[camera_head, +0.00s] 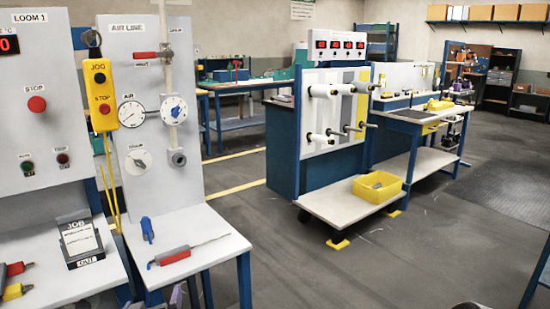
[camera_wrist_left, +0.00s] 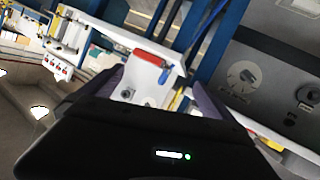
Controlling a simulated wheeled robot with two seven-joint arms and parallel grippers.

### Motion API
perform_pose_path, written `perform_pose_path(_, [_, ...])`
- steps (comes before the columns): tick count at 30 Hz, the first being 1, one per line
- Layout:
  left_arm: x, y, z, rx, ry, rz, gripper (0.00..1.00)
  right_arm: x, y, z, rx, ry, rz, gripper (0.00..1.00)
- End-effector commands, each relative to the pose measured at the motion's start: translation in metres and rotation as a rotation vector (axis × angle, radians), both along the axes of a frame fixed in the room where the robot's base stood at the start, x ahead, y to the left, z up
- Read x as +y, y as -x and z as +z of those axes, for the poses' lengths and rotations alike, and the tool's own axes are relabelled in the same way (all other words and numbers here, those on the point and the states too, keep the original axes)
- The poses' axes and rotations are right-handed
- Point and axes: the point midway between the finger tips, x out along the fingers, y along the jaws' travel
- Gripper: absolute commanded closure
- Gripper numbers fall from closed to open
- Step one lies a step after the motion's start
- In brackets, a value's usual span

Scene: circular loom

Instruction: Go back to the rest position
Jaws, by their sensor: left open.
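My left gripper (camera_head: 135,303) is at the bottom edge of the head view, low in front of the air line stand's shelf. Only its purple fingertips show there, set apart. In the left wrist view my left gripper (camera_wrist_left: 156,96) is open, with its purple fingers spread and nothing seen between them but the shelf beyond. My right gripper does not show.
The Loom 1 panel (camera_head: 35,140) and a job card holder (camera_head: 82,242) stand left. A wheeled rack carries a yellow bin (camera_head: 377,187). Floor (camera_head: 400,250) is clear at centre right.

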Motion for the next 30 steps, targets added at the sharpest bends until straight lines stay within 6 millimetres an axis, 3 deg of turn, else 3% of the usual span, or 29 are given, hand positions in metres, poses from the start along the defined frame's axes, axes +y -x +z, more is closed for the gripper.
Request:
perform_pose_path(5, [-0.071, 0.032, -0.106, 0.310, 0.150, -0.172, 0.00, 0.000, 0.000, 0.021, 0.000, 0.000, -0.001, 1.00])
perform_pose_path(9, [-0.128, 0.095, -0.186, 0.597, 0.257, -0.292, 0.00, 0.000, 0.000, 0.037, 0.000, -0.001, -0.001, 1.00])
perform_pose_path(13, [-0.171, 0.172, -0.239, 0.849, 0.322, -0.389, 0.00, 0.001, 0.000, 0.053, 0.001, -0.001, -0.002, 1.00])
perform_pose_path(18, [-0.204, 0.255, -0.273, 1.062, 0.356, -0.480, 0.00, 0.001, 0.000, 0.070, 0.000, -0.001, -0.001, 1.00])
perform_pose_path(21, [-0.212, 0.280, -0.281, 1.121, 0.368, -0.494, 0.00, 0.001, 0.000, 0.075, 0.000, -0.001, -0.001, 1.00])
perform_pose_path(24, [-0.215, 0.289, -0.282, 1.140, 0.371, -0.500, 0.00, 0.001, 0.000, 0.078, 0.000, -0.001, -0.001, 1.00])
perform_pose_path(30, [-0.214, 0.287, -0.284, 1.136, 0.370, -0.499, 0.00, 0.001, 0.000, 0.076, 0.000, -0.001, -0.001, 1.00])
